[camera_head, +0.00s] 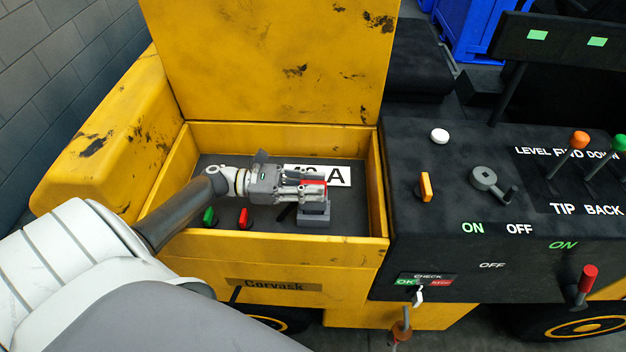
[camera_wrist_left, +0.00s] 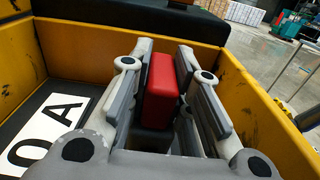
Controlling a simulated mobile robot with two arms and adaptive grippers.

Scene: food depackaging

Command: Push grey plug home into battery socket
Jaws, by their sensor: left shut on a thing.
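My left gripper (camera_head: 302,190) reaches into the yellow battery box from the left, its fingers shut around a red block. The red block (camera_head: 317,184) shows between the fingers, also in the left wrist view (camera_wrist_left: 161,92). A dark grey part (camera_head: 315,208) sits directly under it, above a lighter grey block (camera_head: 314,222) on the box floor. Which grey part is plug and which is socket is hard to tell, as is any gap between them; the fingers partly cover them. My right gripper is not in view.
Yellow walls (camera_head: 280,246) surround the box, with a raised yellow lid (camera_head: 270,60) behind. Green (camera_head: 209,216) and red (camera_head: 244,217) connectors stand left of the grey parts. A white lettered label (camera_head: 340,176) lies behind. A black control panel (camera_head: 450,200) adjoins on the right.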

